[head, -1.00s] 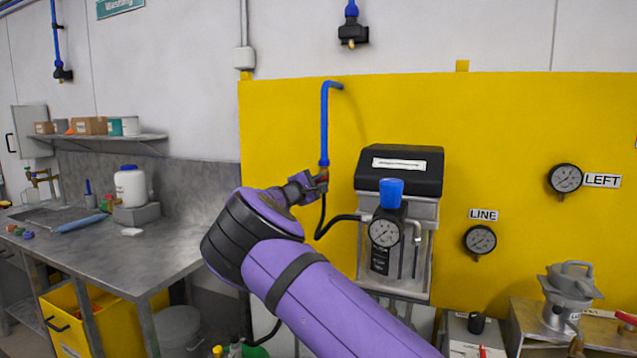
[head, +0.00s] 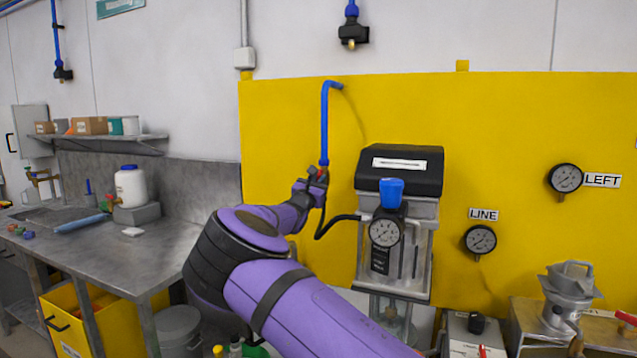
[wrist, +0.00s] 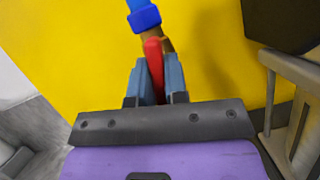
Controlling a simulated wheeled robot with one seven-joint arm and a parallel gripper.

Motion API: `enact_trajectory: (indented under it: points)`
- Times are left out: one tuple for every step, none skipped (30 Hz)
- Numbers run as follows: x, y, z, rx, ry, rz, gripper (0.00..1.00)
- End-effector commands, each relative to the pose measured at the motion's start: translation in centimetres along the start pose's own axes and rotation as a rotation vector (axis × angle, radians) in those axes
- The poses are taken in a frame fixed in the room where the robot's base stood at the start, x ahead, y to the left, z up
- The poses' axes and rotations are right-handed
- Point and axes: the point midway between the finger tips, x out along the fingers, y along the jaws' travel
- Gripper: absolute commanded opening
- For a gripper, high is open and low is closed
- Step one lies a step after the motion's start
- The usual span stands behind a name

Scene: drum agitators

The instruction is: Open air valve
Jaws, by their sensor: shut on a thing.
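The air valve's red handle (wrist: 154,62) shows between the two fingers of my gripper (wrist: 159,75) in the wrist view. The fingers are shut on it. The brass valve body (wrist: 168,46) sits just behind the handle, under the blue fitting (wrist: 145,18). In the head view the blue air pipe (head: 325,125) comes down the yellow panel to the valve, where my gripper (head: 318,178) is. My gripper hides most of the valve there.
A regulator unit with a gauge (head: 384,232) and blue knob (head: 391,192) stands right of the valve. A black hose (head: 337,222) runs from the valve area to it. A steel bench (head: 160,235) is at left. LINE (head: 480,241) and LEFT (head: 565,178) gauges are at right.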

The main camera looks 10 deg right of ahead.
Motion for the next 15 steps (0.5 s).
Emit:
enact_trajectory:
  points:
    - [0.16, -0.05, 0.17, -0.030, -0.002, 0.012, 0.00]
    - [0.16, -0.07, 0.17, -0.047, -0.002, 0.019, 0.00]
    - [0.17, -0.08, 0.18, -0.070, -0.002, 0.028, 0.00]
    - [0.18, -0.08, 0.19, -0.085, -0.003, 0.034, 0.00]
    - [0.19, -0.07, 0.20, -0.100, -0.003, 0.040, 0.00]
    - [0.20, -0.07, 0.22, -0.116, -0.003, 0.047, 0.00]
    - [0.20, -0.05, 0.24, -0.127, -0.004, 0.052, 0.00]
    - [0.21, -0.04, 0.25, -0.138, -0.004, 0.057, 0.00]
    - [0.22, -0.05, 0.27, -0.150, -0.004, 0.062, 0.00]
    - [0.22, -0.04, 0.27, -0.159, -0.004, 0.065, 0.00]
    - [0.23, -0.04, 0.28, -0.167, -0.004, 0.069, 0.00]
    - [0.23, -0.04, 0.28, -0.175, -0.004, 0.072, 0.00]
    - [0.23, -0.05, 0.28, -0.181, -0.004, 0.074, 0.00]
    - [0.23, -0.05, 0.29, -0.185, -0.004, 0.076, 0.00]
    - [0.24, -0.05, 0.29, -0.191, -0.004, 0.078, 0.00]
